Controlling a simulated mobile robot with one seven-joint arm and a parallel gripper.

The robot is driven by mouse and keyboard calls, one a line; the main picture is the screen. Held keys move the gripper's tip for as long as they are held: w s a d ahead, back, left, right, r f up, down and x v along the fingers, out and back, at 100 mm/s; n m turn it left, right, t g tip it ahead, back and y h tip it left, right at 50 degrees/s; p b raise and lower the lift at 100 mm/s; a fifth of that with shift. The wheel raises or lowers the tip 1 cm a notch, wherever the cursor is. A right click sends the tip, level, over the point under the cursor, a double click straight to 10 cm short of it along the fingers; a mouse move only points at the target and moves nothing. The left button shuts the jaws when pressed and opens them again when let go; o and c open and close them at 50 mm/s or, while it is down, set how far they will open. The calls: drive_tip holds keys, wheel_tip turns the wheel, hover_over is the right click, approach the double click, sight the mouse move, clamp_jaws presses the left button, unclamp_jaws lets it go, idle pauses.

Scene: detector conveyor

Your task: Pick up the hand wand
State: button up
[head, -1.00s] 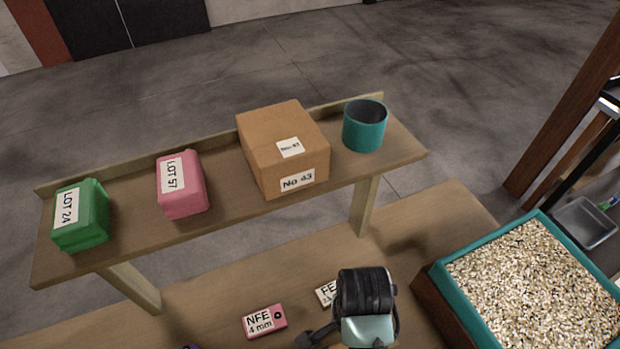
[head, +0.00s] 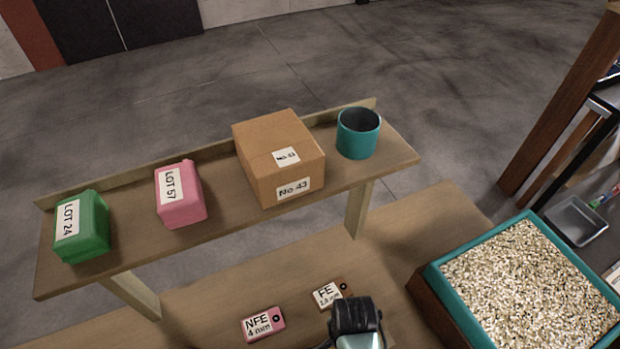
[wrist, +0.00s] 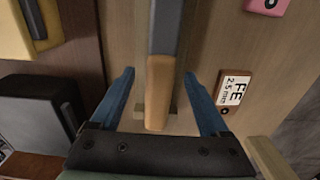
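A long bar with a dark grey shaft and an orange-tan end, which looks like the hand wand (wrist: 162,90), shows in the wrist view. It runs down from the top middle, its tan end towards my gripper. My gripper (wrist: 159,75) is open, with one blue finger on each side of the wand and a visible gap to both. I cannot tell how far the wand is below the fingertips. In the head view my arm's end is at the bottom edge; the fingers and the wand are not seen there.
The FE block (head: 328,295) and pink NFE block (head: 262,324) lie on the bench. A teal-rimmed tray of grains (head: 437,276) is at right. A raised shelf (head: 228,221) holds boxes and a teal cup (head: 358,134). A dark box (wrist: 32,115) is left in the wrist view.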

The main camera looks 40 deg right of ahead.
clamp_jaws()
drive_tip(key=shift+r, duration=0.1)
idle(0.3)
wheel_tip(320, 180, up, 10)
drive_tip(key=shift+b, duration=0.45)
